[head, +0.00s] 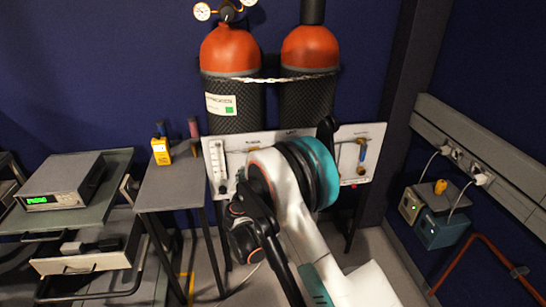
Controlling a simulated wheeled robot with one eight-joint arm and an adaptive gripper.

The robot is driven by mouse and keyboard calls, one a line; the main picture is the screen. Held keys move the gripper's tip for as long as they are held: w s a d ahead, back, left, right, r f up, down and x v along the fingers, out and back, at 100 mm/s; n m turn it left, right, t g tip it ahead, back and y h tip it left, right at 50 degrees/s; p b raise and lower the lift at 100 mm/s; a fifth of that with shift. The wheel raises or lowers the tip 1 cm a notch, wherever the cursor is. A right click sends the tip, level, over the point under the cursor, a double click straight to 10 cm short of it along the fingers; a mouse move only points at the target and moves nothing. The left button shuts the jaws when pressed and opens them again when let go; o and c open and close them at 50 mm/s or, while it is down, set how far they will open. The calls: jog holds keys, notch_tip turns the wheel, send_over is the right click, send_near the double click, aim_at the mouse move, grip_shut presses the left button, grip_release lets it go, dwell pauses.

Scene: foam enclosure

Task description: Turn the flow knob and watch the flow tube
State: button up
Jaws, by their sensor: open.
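A pale panel (271,139) stands below two gas cylinders. An upright clear flow tube (216,162) is at its left end. A small dark knob-like part (222,189) is at the tube's foot. My gripper (238,190) seems to be the dark part just right of the tube, open; its fingertips are hard to make out, and I cannot tell whether it touches the knob. My arm hides the panel's middle. A second fitting (361,152) with a blue top shows on the panel's right part. The tube's reading is too small to make out.
Red-topped cylinders (230,50) with gauges (203,11) stand behind a chain. A narrow grey table (172,187) with a yellow device (161,152) stands left of the panel. A meter (62,182) sits farther left. Boxes (441,229) and a red pipe (484,250) are at right.

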jog(key=w+d+r+m+g+h+p, duration=0.1)
jog(key=d+r, duration=0.6)
jog(key=r, duration=0.1)
jog(key=shift+d+h, duration=0.3)
jog(key=shift+d, duration=0.1)
jog(key=shift+w, duration=0.1)
